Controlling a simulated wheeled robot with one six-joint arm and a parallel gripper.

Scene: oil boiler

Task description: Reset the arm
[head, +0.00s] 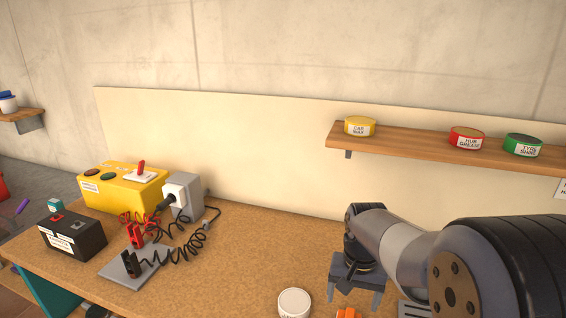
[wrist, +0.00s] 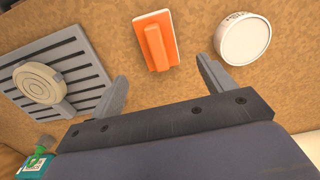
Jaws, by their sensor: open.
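My gripper (wrist: 164,86) is open and empty in the wrist view, its two grey fingers spread apart above the cork-brown bench top (wrist: 115,30). An orange block-like piece with a raised handle (wrist: 158,42) lies beyond the fingers, between them in the picture and apart from them. In the head view my arm reaches in from the right. My gripper (head: 354,291) points down over the bench there, with both fingers apart.
A white round tin (head: 294,303) and a grey slotted plate with a round beige piece (wrist: 40,84) are near my gripper. A yellow box (head: 120,192), a black box (head: 72,236) and coiled cables stand at left. A wooden shelf (head: 400,142) with several tins hangs above.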

